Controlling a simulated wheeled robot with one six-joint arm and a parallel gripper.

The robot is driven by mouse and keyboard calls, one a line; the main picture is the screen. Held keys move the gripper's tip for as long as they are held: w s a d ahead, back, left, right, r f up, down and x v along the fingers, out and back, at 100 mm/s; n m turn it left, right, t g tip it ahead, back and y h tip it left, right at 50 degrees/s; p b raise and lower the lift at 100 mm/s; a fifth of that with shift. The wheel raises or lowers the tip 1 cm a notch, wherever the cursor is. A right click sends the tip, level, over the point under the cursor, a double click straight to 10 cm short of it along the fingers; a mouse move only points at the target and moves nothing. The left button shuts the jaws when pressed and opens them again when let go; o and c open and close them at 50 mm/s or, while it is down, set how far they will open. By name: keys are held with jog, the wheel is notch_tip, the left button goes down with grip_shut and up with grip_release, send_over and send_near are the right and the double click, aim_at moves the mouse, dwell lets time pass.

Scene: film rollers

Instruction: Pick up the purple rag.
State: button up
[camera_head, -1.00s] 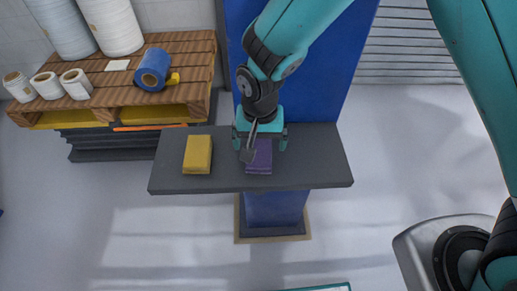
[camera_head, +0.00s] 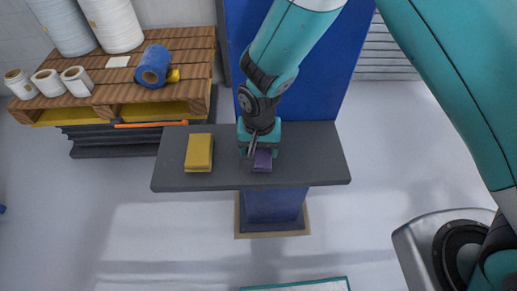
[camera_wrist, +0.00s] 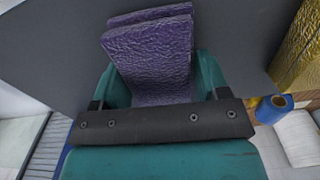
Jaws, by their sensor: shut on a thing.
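The purple rag (camera_head: 262,161) is a folded, wrinkled cloth at the middle of the dark grey shelf (camera_head: 315,160). My gripper (camera_head: 259,152) is over the rag and pointed down at it. In the wrist view the purple rag (camera_wrist: 152,52) sits between the teal fingers of my gripper (camera_wrist: 160,80), which are shut on it. My gripper hides part of the rag in the head view. I cannot tell whether the rag touches the shelf.
A yellow folded rag (camera_head: 199,152) lies on the shelf to the left. A blue column (camera_head: 335,60) stands behind the shelf. A wooden pallet (camera_head: 110,80) with white rolls and a blue roll (camera_head: 154,66) is at the back left. The shelf's right end is clear.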

notch_tip(320, 180, up, 20)
jog(key=b, duration=0.4)
jog(key=shift+o, duration=0.4)
